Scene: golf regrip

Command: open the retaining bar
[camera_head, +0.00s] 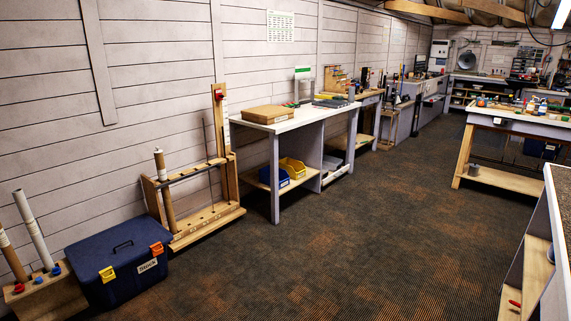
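A wooden floor rack (205,216) stands against the left wall, left of the centre of the head view. A dark bar (196,171), which looks like the retaining bar, runs across its upper front from the left end to the right end. Its latch or hinge is too small to make out. A brown tube (166,192) stands upright in the rack's left part, and thin dark shafts stand towards the right. A tall wooden post (220,120) with a red piece near its top rises at the right end. Neither of my grippers is in view.
A blue lidded box (118,272) with orange and yellow latches sits close to the rack's left front. A workbench (283,125) stands right of the rack. The dark carpet (350,240) in front is clear.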

